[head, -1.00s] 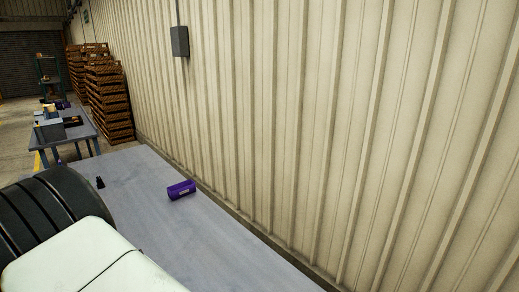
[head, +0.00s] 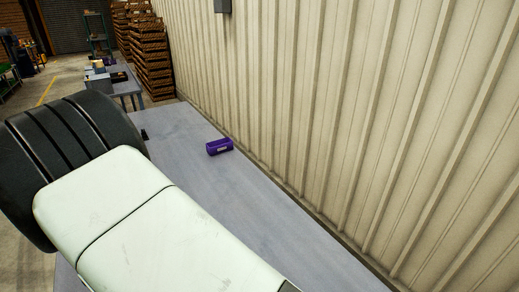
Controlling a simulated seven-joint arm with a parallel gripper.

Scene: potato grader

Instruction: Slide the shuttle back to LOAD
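I cannot make out a shuttle or a LOAD mark in the head view. My gripper is out of view. A white and black link of my own arm fills the lower left and hides part of the table (head: 262,215).
A purple case with a pale label (head: 219,146) lies on the table near the ribbed wall (head: 330,90). A small black item (head: 144,134) shows beside my arm. Stacked wooden crates (head: 150,60) and a second table (head: 128,87) stand farther back. The table around the purple case is bare.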

